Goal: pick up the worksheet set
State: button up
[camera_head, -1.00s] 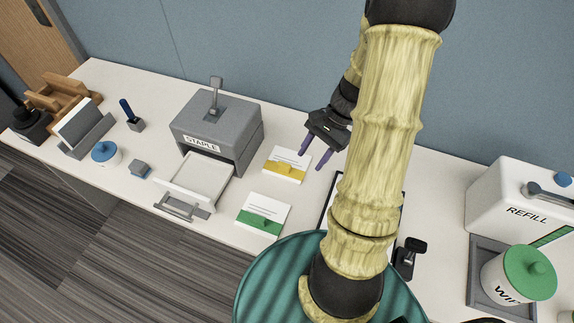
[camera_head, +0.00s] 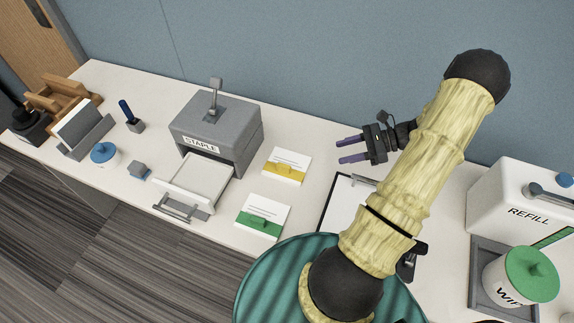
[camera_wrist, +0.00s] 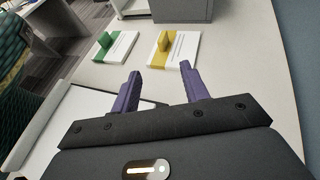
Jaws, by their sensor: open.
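Two white paper sets lie on the table, one with a yellow band and tab (camera_head: 287,165), one with a green band and tab (camera_head: 263,215). Both also show in the wrist view, the yellow-banded set (camera_wrist: 173,50) and the green-banded set (camera_wrist: 115,46). I cannot tell which of the sheets in view is the worksheet set. My gripper (camera_head: 339,150) is open and empty, its purple fingers pointing left, to the right of the yellow-banded set and apart from it. In the wrist view my gripper (camera_wrist: 160,72) has both sets beyond its fingertips.
A grey STAPLE machine (camera_head: 240,133) with a pulled-out tray (camera_head: 183,203) stands left of the sets. A clipboard (camera_head: 340,203) lies partly behind my arm. A white REFILL box (camera_head: 505,190) and a green-lidded WIPES tub (camera_head: 512,282) stand at right. Bare table surrounds the sets.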

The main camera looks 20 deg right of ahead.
jog(key=p, duration=0.2)
send_near(289, 166)
jog(key=shift+w+a, duration=0.2)
jog(key=shift+a, duration=0.35)
jog(key=shift+w+a, duration=0.2)
jog(key=shift+a, duration=0.35)
jog(key=shift+w+a+f, duration=0.15)
jog(key=shift+a+f, duration=0.15)
jog(key=shift+a, duration=0.05)
jog(key=shift+f+p+x, duration=0.15)
jog(key=shift+p+x, duration=0.3)
jog(key=shift+x, duration=0.85)
jog(key=shift+f+p+x, duration=0.1)
jog(key=shift+p+x, duration=0.35)
jog(key=shift+x, duration=0.9)
jog(key=shift+d, duration=0.2)
grip_shut()
